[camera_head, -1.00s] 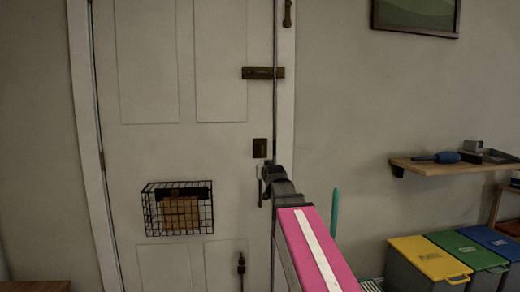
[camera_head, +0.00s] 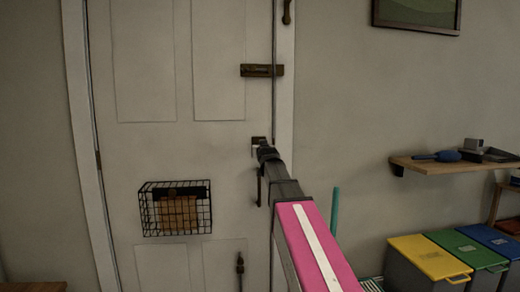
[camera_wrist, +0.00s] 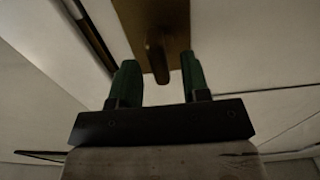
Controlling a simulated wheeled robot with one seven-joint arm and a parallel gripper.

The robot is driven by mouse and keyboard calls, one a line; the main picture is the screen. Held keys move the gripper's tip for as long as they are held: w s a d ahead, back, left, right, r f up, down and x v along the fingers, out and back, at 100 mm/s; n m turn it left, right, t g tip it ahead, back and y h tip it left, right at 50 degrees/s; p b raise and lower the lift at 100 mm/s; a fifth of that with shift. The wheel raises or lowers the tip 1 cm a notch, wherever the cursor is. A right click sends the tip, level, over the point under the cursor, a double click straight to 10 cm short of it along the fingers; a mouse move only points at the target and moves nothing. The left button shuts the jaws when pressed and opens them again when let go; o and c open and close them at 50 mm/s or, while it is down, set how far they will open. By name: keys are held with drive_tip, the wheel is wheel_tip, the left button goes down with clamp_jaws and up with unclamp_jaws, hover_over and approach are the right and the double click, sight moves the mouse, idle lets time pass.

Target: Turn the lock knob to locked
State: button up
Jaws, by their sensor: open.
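The lock knob (camera_wrist: 156,55) is a small brown lever on a brass plate (camera_wrist: 172,14) in the wrist view. It hangs nearly straight down in that picture. My gripper (camera_wrist: 159,72) is open, and its two green fingers stand to either side of the knob's lower end, with gaps visible on both sides. I cannot tell how deep the knob reaches between them. In the head view my gripper (camera_head: 262,148) is at the dark lock plate (camera_head: 257,140) on the door's right edge and hides its lower part and the knob.
The white door (camera_head: 146,150) carries a bolt (camera_head: 261,70) above the lock and a wire basket (camera_head: 176,209) at lower left. A handle (camera_head: 259,188) hangs just below my gripper. A shelf (camera_head: 455,166) and colored bins (camera_head: 430,258) stand to the right.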

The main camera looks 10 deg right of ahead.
drive_tip(key=shift+w, duration=1.1)
clamp_jaws()
